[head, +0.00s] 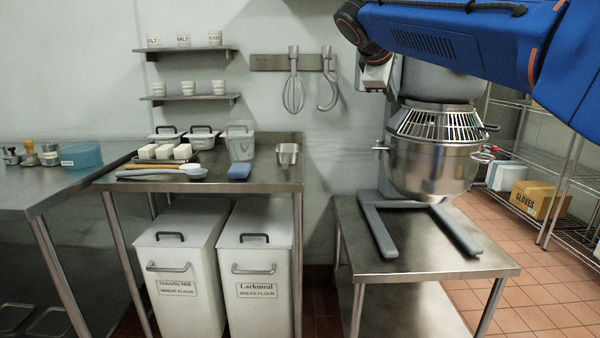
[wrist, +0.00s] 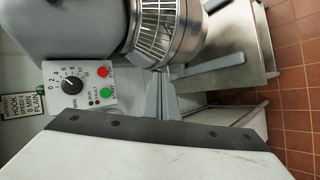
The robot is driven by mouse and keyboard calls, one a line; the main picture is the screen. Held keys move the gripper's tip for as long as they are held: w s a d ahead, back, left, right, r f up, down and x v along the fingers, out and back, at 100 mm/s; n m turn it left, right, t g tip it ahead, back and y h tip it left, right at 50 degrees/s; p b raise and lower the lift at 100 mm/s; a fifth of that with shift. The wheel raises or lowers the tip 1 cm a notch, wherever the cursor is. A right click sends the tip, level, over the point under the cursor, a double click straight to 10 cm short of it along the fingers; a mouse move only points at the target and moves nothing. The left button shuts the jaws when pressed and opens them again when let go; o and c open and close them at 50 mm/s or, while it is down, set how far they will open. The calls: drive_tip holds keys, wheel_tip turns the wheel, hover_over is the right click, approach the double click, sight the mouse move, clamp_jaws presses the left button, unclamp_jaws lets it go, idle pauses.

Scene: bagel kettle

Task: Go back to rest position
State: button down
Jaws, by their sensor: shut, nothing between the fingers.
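My gripper (wrist: 160,97) shows in the wrist view as two grey fingers close together, shut and empty. In the head view my blue arm reaches in from the upper right, and the wrist end hangs beside the mixer head, so the fingertips are hard to make out there. The mixer (head: 438,90) stands on a steel table, its steel bowl (head: 430,168) under a wire guard (head: 437,124). In the wrist view, turned sideways, the mixer's control panel (wrist: 88,84) shows a black dial, a red button and a green button. My fingers appear apart from the panel.
The mixer's table (head: 440,262) has two grey legs on it. Left of it, a steel bench (head: 265,178) holds tubs, white blocks and a metal cup (head: 288,154). Flour bins (head: 255,262) stand below. A whisk (head: 293,90) and hook hang behind. Wire shelving (head: 540,180) is at right.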

drive_tip(key=s+d+f+m+g+y, duration=0.2)
drive_tip(key=s+f+m, duration=0.4)
drive_tip(key=s+f, duration=1.3)
drive_tip(key=s+d+f+m+g+y, duration=0.2)
drive_tip(key=s+d+f+m+y, duration=0.2)
drive_tip(key=s+f, duration=1.5)
wheel_tip(320, 180, down, 3)
drive_tip(key=shift+s+f+m, duration=0.1)
drive_tip(key=shift+s+m, duration=0.25)
drive_tip(key=shift+m, duration=0.55)
